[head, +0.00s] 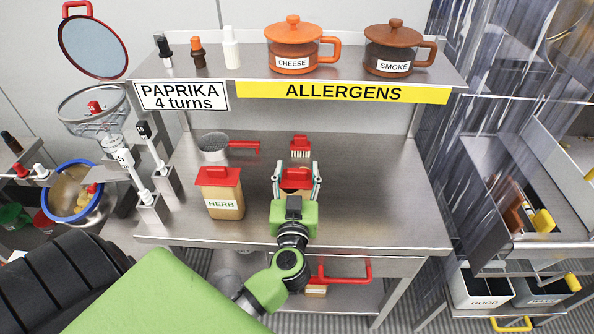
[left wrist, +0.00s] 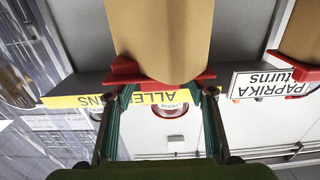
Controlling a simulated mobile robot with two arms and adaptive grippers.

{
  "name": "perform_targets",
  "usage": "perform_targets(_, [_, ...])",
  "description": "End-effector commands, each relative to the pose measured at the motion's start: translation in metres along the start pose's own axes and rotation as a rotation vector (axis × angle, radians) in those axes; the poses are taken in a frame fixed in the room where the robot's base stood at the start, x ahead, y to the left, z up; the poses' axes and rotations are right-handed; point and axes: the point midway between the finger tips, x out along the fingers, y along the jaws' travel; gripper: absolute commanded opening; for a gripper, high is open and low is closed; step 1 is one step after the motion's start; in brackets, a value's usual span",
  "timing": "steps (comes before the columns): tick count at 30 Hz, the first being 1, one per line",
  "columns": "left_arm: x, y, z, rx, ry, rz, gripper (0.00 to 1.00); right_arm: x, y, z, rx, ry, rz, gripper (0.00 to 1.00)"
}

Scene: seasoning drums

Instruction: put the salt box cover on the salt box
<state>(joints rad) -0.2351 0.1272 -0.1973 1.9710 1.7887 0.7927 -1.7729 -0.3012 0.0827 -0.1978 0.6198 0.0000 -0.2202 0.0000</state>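My left gripper (head: 297,174) is over the middle of the steel table, with one finger at each side of a red cover (head: 296,171). In the left wrist view, which is upside down, the fingertips meet both ends of this red cover (left wrist: 207,75). A tan box (left wrist: 165,35) lies directly against the cover, between the fingers, and hides its middle. No label shows on this box, and I cannot tell whether the cover sits fully on it. My right gripper is out of view.
The HERB box (head: 226,203) with its red cover stands close to the left of my gripper. Pots (head: 293,50) stand on the upper shelf. The table's right side is clear.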

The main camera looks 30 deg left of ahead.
Motion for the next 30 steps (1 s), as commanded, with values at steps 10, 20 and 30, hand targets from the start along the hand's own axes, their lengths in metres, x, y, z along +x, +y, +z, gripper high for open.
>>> perform_targets(10, [-0.009,0.0,-0.001,-0.001,-0.003,0.001,0.5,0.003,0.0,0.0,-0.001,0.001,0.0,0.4])
perform_targets(20, [-0.077,0.0,0.001,-0.001,-0.005,0.001,0.5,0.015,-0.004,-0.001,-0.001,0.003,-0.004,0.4])
perform_targets(30, [-0.118,0.0,-0.002,0.0,-0.001,0.0,0.5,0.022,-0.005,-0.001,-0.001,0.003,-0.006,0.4])
